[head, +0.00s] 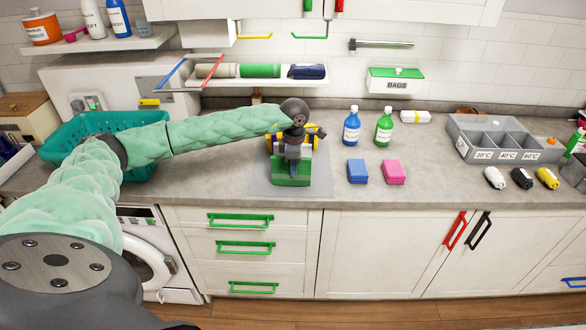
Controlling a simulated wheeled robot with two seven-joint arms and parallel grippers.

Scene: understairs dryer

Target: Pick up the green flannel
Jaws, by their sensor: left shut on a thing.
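The green flannel (290,180) is a folded green block on the grey mat (262,180) in the middle of the counter. My left gripper (293,163) reaches in from the left, points down and is shut on the flannel. The gripper hides part of the flannel's top, and I cannot tell whether the flannel is clear of the mat. Purple and yellow items (313,131) show behind the gripper, partly hidden by it. My right gripper is out of view.
A teal basket (65,135) stands left, under my arm. A rail shelf (220,83) with rolled towels hangs above. Blue (357,171) and pink (393,172) blocks lie right of the mat, two bottles (352,126) behind them. A grey sorter (483,127) stands far right.

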